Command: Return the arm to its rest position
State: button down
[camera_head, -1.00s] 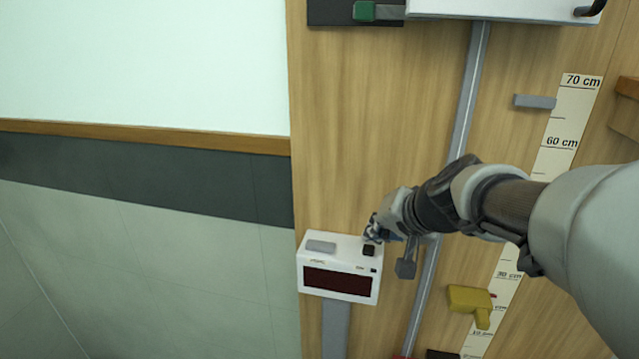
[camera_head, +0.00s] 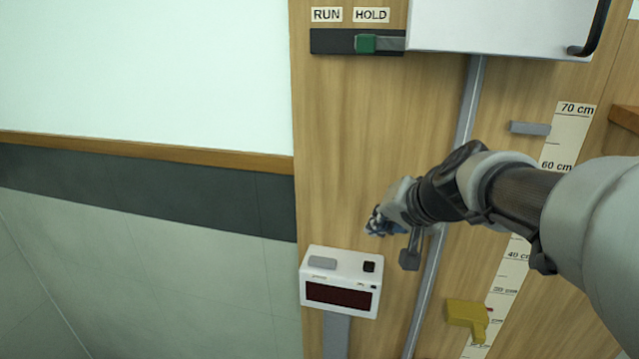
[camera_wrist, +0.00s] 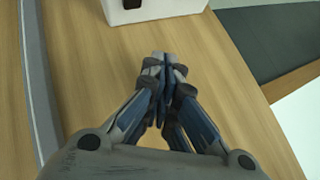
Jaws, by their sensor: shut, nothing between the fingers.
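The white box also shows at the top of the wrist view (camera_wrist: 160,12), apart from the fingertips. My arm reaches in from the right side of the head view.
A green slider (camera_head: 365,43) sits near the RUN and HOLD labels. A white panel with a black handle (camera_head: 500,25) is at the top. A yellow device (camera_head: 464,313) lies lower right.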

jog(key=s+f+n+g+h+b, duration=0.2)
jog(key=s+f+n+g+b, duration=0.2)
jog(key=s+f+b, duration=1.6)
jog(key=s+f+n, duration=0.1)
jog(key=s+f, duration=0.6)
jog(key=shift+s+a+f+h, duration=0.4)
